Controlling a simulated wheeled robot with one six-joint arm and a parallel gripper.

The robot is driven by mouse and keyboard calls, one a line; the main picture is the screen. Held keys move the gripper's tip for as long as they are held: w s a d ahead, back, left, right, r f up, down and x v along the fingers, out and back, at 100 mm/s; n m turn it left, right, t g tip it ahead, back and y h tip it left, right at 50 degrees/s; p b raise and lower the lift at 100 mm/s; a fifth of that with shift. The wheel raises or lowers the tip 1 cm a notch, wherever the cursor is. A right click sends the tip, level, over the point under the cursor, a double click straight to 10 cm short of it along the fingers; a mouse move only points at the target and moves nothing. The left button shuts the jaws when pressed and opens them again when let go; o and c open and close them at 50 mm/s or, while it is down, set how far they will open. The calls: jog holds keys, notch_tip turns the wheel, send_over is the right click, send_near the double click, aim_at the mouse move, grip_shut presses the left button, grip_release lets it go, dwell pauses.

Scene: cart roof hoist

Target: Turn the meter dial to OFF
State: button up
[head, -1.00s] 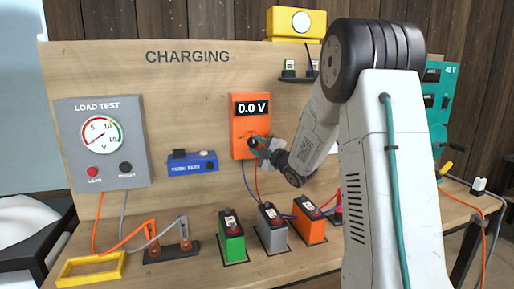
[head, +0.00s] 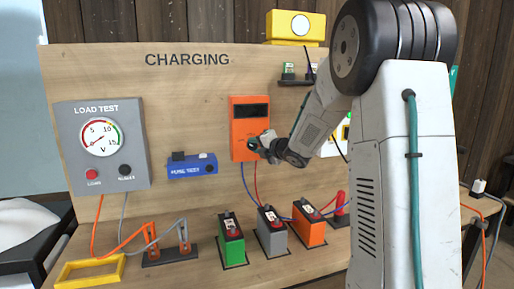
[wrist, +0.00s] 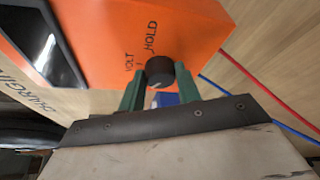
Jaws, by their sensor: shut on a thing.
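The orange meter (head: 237,128) is mounted on the wooden board, and its display (head: 251,111) is dark with no digits. Its black dial (wrist: 159,71) shows in the wrist view, below the printed words VOLT and HOLD. No OFF label can be read there. My gripper (wrist: 160,84) has one green finger on each side of the dial and is shut on it. In the head view my gripper (head: 262,147) reaches the meter from the right and hides much of the dial. I cannot tell which mark the dial points to.
A blue tester (head: 192,167) is on the board left of the meter, and a grey load tester (head: 75,150) is farther left. Red and blue leads hang below the meter. Green (head: 232,245), grey (head: 272,238) and orange (head: 309,229) batteries stand on the bench below.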

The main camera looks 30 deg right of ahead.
jog(key=shift+n, duration=0.4)
jog(key=o, duration=1)
jog(key=s, duration=0.2)
jog(key=s+r, duration=0.1)
jog(key=s, duration=0.4)
jog(key=shift+s+d+r, duration=0.2)
jog(key=shift+s+r, duration=0.05)
jog(key=shift+s, duration=0.05)
